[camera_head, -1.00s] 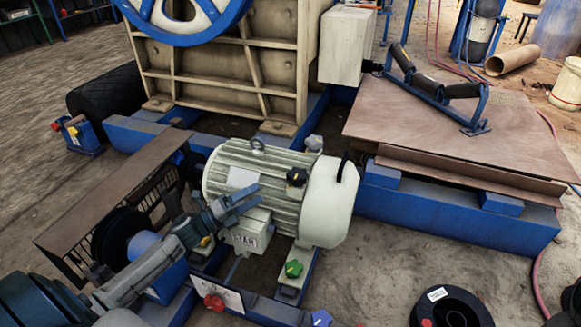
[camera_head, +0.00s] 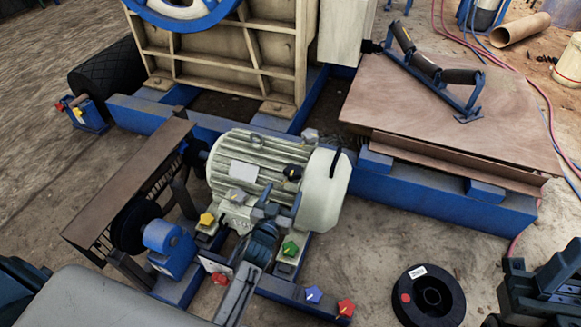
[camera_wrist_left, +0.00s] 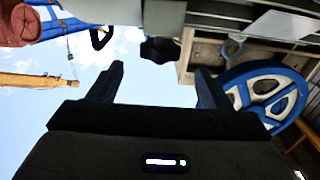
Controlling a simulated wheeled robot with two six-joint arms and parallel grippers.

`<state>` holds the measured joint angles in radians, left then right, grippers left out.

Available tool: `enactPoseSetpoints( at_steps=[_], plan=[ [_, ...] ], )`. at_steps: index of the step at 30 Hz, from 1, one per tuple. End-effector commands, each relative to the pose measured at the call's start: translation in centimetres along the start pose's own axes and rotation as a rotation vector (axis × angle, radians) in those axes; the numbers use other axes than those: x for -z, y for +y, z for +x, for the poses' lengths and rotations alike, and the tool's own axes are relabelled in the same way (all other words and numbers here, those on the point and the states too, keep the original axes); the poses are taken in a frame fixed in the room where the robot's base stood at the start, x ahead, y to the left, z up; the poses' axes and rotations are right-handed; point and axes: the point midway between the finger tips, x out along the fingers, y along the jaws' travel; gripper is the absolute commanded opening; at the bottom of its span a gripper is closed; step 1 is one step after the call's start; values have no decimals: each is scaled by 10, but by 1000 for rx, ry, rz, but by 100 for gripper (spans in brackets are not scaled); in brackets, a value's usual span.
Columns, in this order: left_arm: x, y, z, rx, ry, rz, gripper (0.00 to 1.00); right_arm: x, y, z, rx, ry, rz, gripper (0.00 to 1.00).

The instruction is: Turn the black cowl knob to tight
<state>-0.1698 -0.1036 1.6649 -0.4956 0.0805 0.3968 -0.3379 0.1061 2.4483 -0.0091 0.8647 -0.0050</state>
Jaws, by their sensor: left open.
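The black cowl knob (camera_head: 292,172) sits on the motor (camera_head: 262,165), near its pale rounded cowl (camera_head: 322,190). In the left wrist view the knob (camera_wrist_left: 160,50) is dark, just beyond and roughly between my fingertips, against the sky. My left gripper (camera_head: 272,211) is in front of the motor, below the knob in the head view. Its fingers (camera_wrist_left: 158,70) stand apart with nothing between them, and it seems clear of the knob. The knob's pointer and markings are too small to read.
Other knobs are close by: yellow (camera_head: 206,219), green (camera_head: 290,249), red (camera_head: 220,278), blue (camera_head: 313,295) and another red (camera_head: 345,308). A black lifting eye shows in the wrist view (camera_wrist_left: 101,38). A black ring-shaped part (camera_head: 428,296) lies on the floor at right.

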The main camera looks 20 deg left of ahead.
Motion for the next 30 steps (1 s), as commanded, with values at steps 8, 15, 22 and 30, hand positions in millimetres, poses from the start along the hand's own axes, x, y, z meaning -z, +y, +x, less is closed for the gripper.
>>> enactPoseSetpoints(
  at_steps=[8,15,22,30],
  plan=[
    [-1,-1,53,-1,4,5,72,-1,0,-4,-6,16,-2,36],
    [-1,-1,86,-1,2,6,72,-1,0,-5,-10,31,-4,36],
    [0,-1,95,-1,1,4,72,-1,0,-5,-11,32,-4,36],
    [0,-1,95,-1,1,5,56,-1,0,-5,-11,32,-4,36]
  ],
)
